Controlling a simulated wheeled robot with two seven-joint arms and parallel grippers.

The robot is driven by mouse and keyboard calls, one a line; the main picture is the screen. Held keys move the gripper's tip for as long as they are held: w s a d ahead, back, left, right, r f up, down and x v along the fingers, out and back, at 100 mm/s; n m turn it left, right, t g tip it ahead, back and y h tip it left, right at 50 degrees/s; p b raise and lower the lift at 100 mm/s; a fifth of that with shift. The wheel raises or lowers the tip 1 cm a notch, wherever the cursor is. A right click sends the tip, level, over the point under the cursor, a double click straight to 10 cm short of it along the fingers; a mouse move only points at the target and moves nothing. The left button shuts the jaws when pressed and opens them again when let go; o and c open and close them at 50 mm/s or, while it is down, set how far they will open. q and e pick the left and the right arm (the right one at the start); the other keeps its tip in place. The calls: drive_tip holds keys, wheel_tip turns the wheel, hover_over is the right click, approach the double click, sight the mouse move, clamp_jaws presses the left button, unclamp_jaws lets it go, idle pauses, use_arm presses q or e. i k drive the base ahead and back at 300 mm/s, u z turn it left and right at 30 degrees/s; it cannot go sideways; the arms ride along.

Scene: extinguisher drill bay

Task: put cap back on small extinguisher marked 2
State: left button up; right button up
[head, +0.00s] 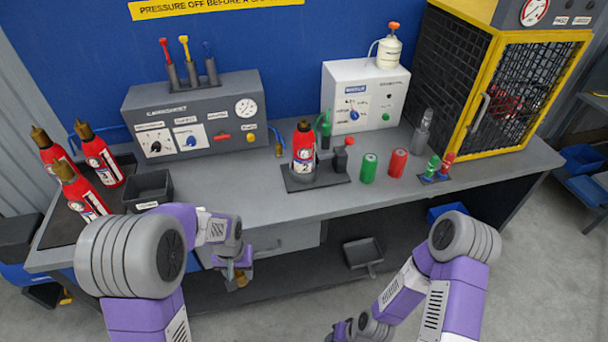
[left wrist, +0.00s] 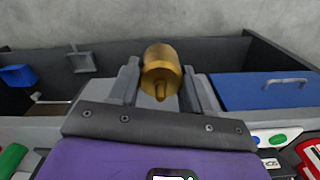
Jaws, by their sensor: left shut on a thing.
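The small red extinguisher marked 2 (head: 304,158) stands upright on a dark base plate (head: 325,180) in the middle of the bench. My left gripper (head: 238,278) is in front of the bench's front edge, below bench-top height, left of and well apart from the extinguisher. It is shut on a brass cap (left wrist: 161,62), which sits between its two fingers in the left wrist view. My right arm reaches down to the bottom edge of the head view, and its gripper is cut off.
Several red extinguishers with brass tops (head: 84,190) stand at the bench's left end, near a small black bin (head: 149,188). A green cylinder (head: 368,168) and a red cylinder (head: 397,163) stand right of the base plate. A grey control box (head: 195,110) and yellow-framed cage (head: 500,90) stand behind.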

sight(303, 143)
drive_tip(key=z, duration=0.95)
drive_tip(key=i, duration=0.95)
drive_tip(key=u, duration=1.4)
